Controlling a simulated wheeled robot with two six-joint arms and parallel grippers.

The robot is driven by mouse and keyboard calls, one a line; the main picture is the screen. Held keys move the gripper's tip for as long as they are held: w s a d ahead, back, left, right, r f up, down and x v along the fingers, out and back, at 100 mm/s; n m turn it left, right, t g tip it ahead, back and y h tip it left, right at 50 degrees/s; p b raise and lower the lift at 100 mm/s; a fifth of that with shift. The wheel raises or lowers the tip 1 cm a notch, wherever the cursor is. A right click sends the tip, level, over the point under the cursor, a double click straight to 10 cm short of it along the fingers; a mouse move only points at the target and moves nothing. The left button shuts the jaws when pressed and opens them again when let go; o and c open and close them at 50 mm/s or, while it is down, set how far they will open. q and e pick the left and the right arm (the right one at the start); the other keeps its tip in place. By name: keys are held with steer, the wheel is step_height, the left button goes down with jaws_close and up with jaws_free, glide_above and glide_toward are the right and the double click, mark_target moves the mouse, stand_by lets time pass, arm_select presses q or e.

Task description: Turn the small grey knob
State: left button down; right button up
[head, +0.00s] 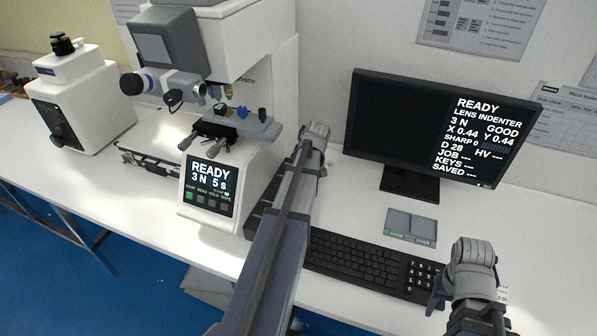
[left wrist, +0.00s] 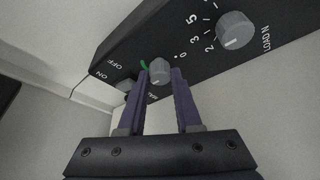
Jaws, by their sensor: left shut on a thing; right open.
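The small grey knob (left wrist: 160,71) is on a dark panel in the left wrist view. My left gripper (left wrist: 160,78) has its two purple fingers on either side of it, shut on it. A small green mark shows beside the left fingertip. In the head view my left arm reaches up to the right side of the white hardness tester (head: 262,55); the knob and that gripper's fingertips are hidden there. My right gripper (head: 468,292) is at the lower right of the head view, open and empty, near the keyboard's right end.
A larger grey knob (left wrist: 235,30) marked LOAD N and an ON/OFF switch (left wrist: 126,84) flank the small knob. The tester's display (head: 210,180) reads READY, 3 N, 5 s.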

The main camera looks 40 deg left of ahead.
arm_select(q)
steer(key=c, duration=0.6)
jaws_free()
steer(key=shift+r, duration=0.1)
steer(key=p+v, duration=0.7)
steer(key=shift+d+r, duration=0.2)
steer(key=shift+r, duration=0.05)
